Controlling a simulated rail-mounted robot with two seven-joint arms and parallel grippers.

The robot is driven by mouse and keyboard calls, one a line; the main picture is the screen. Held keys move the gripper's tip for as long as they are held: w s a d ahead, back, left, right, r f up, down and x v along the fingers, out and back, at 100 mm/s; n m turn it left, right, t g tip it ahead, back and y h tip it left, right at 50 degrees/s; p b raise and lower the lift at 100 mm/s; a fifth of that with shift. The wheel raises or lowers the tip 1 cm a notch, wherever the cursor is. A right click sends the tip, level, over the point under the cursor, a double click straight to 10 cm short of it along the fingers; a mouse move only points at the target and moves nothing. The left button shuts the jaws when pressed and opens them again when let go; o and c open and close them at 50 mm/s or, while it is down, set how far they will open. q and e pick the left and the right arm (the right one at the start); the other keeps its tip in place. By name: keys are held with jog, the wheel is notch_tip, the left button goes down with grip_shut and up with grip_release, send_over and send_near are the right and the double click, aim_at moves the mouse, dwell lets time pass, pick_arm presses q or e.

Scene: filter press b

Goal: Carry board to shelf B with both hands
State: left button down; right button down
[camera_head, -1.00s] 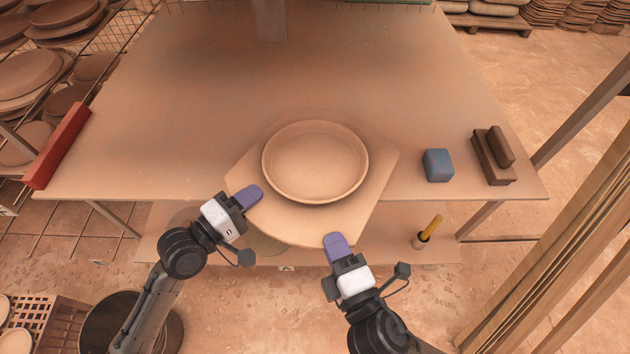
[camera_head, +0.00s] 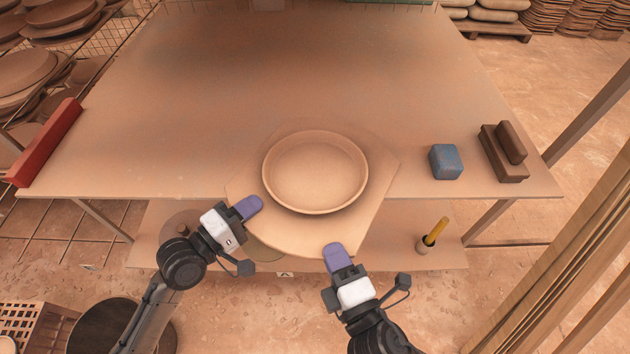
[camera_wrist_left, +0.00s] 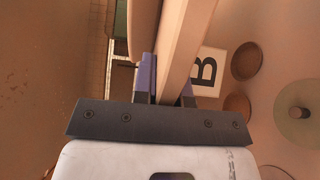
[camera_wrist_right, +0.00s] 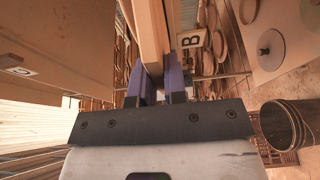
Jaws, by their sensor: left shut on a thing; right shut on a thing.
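A clay-coloured board (camera_head: 292,230) carries a round shallow dish (camera_head: 315,172) on top, which looks level. My left gripper (camera_head: 247,208) is shut on the board's near left edge. My right gripper (camera_head: 336,255) is shut on its near right edge. The board overlaps the table's front edge in the head view; I cannot tell how high it is above the table. The board's edge (camera_wrist_left: 188,35) runs between the jaws in the left wrist view, and likewise in the right wrist view (camera_wrist_right: 149,35).
The wide table (camera_head: 180,100) bears a red bar (camera_head: 48,142) at left, a blue block (camera_head: 446,161) and brown blocks (camera_head: 503,152) at right. A lower shelf (camera_head: 385,255) holds a yellow-handled tool (camera_head: 434,232). A bin (camera_head: 105,325) stands at the lower left. Upright timbers (camera_head: 560,255) stand at right.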

pick_arm(q)
jog(key=c, duration=1.2)
grip_release()
pick_arm(e)
jog(key=c, duration=1.2)
grip_release()
jog(key=shift+w, duration=0.1)
pick_arm(q)
jog(key=shift+o, duration=0.2)
pick_arm(e)
jog(key=shift+o, duration=0.2)
pick_arm(q)
jog(key=shift+o, duration=0.3)
pick_arm(e)
jog(key=shift+f, duration=0.1)
pick_arm(q)
jog(key=o, duration=0.7)
jog(key=shift+f, duration=0.1)
jog(key=shift+o, duration=0.2)
jog(key=v, duration=1.2)
jog(key=shift+w, duration=0.1)
pick_arm(e)
jog(key=shift+o, duration=0.3)
